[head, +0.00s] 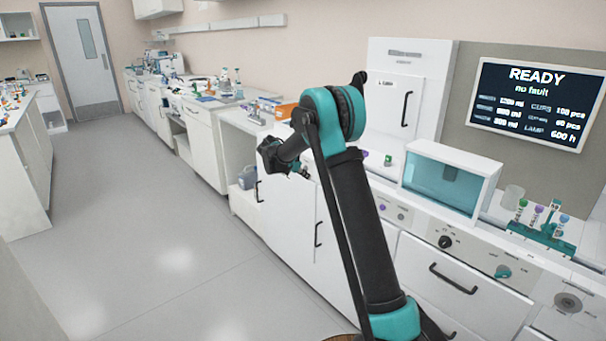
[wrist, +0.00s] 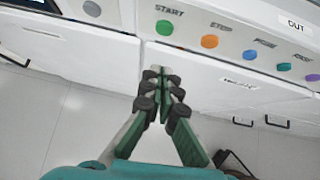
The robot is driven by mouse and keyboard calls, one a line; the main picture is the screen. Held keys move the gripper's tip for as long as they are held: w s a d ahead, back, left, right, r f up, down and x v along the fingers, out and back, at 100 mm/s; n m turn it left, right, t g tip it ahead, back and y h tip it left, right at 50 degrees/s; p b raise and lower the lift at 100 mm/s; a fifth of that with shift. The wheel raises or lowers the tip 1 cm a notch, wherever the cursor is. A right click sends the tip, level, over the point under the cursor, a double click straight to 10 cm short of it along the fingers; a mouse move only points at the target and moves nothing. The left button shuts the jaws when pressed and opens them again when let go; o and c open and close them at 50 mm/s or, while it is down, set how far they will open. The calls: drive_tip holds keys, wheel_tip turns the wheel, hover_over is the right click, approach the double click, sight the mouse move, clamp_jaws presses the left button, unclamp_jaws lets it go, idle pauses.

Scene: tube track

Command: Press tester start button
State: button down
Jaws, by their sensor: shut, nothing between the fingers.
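The start button (wrist: 164,27) is a small green round button under the label START, on the white panel in the wrist view. My gripper (wrist: 163,74) is shut and empty, its dark fingertips together. In the picture, the fingertips lie just below the start button, with a visible gap between them. The exact depth between them is hard to tell. In the head view my arm reaches toward the counter's left part, and I cannot make out the start button there.
Right of the start button sit an orange stop button (wrist: 209,41), a blue button (wrist: 249,54), a green button (wrist: 284,66) and a purple button (wrist: 312,77). In the head view, a screen (head: 536,103) reads READY, no fault. The floor (head: 130,240) at left is clear.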

drive_tip(key=shift+w+d+f, duration=0.55)
drive_tip(key=shift+w+d, duration=0.25)
drive_tip(key=shift+d, duration=0.15)
drive_tip(key=shift+w+d+f, duration=0.5)
drive_tip(key=shift+w+d, duration=0.25)
drive_tip(key=shift+d, duration=0.25)
drive_tip(key=shift+w+d+f, duration=0.55)
drive_tip(key=shift+w+d, duration=0.25)
drive_tip(key=shift+d, duration=0.15)
drive_tip(key=shift+d, duration=0.1)
